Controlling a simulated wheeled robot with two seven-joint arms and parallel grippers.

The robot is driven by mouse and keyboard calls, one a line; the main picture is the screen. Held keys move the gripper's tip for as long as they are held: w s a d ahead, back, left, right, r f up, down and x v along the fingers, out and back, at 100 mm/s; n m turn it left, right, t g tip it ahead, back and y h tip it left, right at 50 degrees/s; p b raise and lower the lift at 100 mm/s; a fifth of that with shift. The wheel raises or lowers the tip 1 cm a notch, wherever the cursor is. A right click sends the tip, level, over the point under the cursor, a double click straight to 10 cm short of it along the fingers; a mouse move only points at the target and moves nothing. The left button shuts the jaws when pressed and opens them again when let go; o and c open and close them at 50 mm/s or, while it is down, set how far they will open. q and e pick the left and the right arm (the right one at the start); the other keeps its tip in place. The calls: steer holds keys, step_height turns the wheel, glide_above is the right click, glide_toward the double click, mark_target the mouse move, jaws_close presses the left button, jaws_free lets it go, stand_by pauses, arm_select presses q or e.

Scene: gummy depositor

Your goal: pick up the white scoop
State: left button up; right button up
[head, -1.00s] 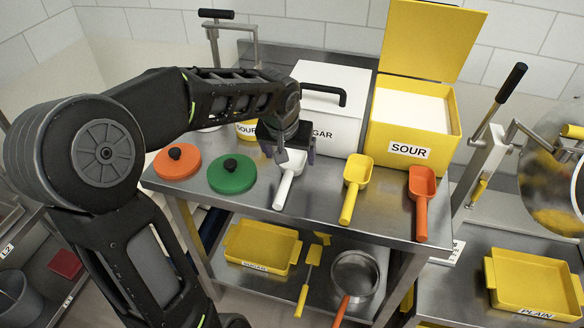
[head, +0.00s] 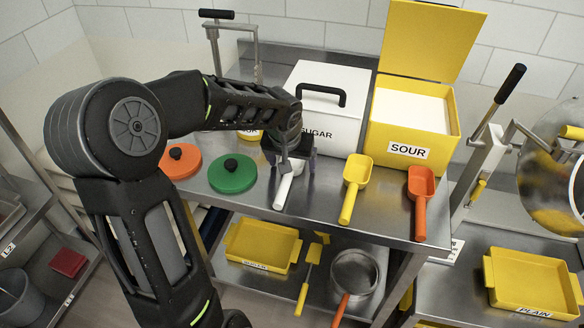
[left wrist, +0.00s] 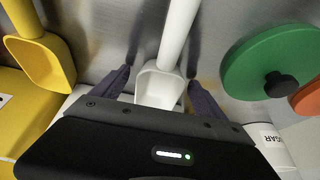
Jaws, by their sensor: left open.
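The white scoop (head: 284,188) lies on the steel table in front of the white sugar bin, its handle toward the front edge. My left gripper (head: 288,160) is over the scoop and hides part of its bowl in the head view. In the left wrist view the scoop's bowl (left wrist: 160,88) lies between the two dark fingers (left wrist: 155,88), with its handle running away at the top. The fingers are open, one on each side, with a gap to the scoop. The right gripper is not in view.
A green lid (head: 232,174) and an orange lid (head: 178,161) lie left of the scoop. A yellow scoop (head: 355,184) and an orange scoop (head: 421,198) lie to the right. The sugar bin (head: 330,107) and yellow sour bin (head: 412,130) stand behind.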

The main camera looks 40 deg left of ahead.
arm_select(q)
steer(key=c, duration=1.5)
steer(key=shift+o, duration=0.2)
steer(key=shift+s+r+b, duration=0.15)
steer(key=shift+r+b, duration=0.2)
steer(key=shift+r, duration=0.1)
step_height(320, 180, up, 6)
steer(key=shift+f, duration=0.1)
steer(key=s+d+b, duration=0.2)
steer(key=s+d, duration=0.1)
steer(key=s, duration=0.6)
steer(key=s+d+b, duration=0.2)
steer(key=s+d, duration=0.1)
steer(key=s, duration=0.6)
steer(key=shift+s+d, duration=0.3)
